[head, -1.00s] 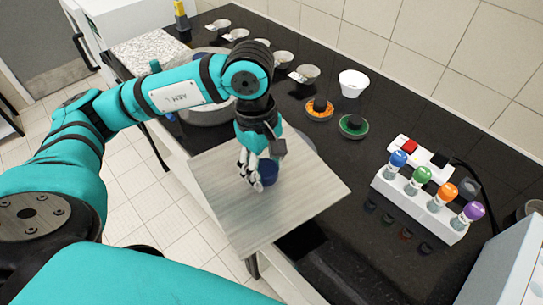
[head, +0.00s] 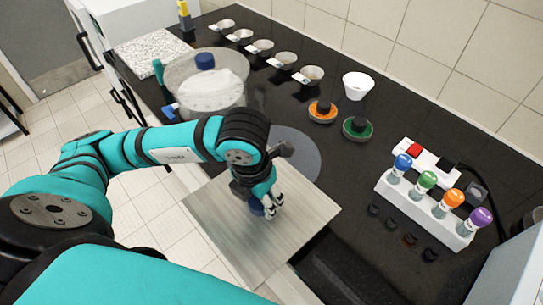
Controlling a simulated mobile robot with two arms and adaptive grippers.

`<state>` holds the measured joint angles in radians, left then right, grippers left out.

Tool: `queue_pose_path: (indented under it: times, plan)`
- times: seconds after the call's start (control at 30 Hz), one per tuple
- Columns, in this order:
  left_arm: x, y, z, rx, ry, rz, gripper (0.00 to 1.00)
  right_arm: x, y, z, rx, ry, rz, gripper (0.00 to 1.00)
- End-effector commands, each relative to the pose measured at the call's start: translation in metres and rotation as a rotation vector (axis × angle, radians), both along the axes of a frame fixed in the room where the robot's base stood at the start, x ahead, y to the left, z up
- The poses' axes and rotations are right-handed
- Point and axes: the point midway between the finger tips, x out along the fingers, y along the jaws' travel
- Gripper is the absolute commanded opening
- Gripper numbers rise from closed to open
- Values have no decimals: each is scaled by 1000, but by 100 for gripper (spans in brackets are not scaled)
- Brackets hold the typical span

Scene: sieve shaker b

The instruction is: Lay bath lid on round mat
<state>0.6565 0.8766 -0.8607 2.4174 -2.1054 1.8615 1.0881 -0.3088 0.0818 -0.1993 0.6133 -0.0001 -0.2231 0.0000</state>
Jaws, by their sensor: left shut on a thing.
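The bath lid (head: 230,232) is a square, pale grey, wood-grained plate with a blue knob. My left gripper (head: 266,208) is shut on that knob, which is mostly hidden by the fingers. The lid overlaps the counter's front edge in the picture; its height above the counter is hard to tell. The round mat (head: 305,155) is a flat grey disc on the black counter, just beyond the lid. My left wrist and the lid hide part of it. My right gripper is not in view.
A dark rectangular opening (head: 345,268) lies right of the lid. A clear round vessel with a blue knob (head: 205,61) stands at the back left. A white rack with coloured-cap bottles (head: 425,210) stands to the right. Small bowls, a white cup (head: 357,85) and orange and green discs line the back.

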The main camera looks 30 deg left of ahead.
Motion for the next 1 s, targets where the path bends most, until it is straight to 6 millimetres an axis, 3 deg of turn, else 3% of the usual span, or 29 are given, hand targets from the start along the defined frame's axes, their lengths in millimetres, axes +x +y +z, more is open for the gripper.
queue_pose_path:
  times: [0.27,0.6,0.77,1.0]
  plan:
    - [61,30,0,2,-1,12,0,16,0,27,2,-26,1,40]
    - [129,61,-9,-1,-2,6,0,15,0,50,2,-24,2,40]
    - [138,66,-13,0,-2,3,0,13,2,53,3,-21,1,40]
    - [138,66,-41,0,1,4,0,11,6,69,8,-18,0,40]
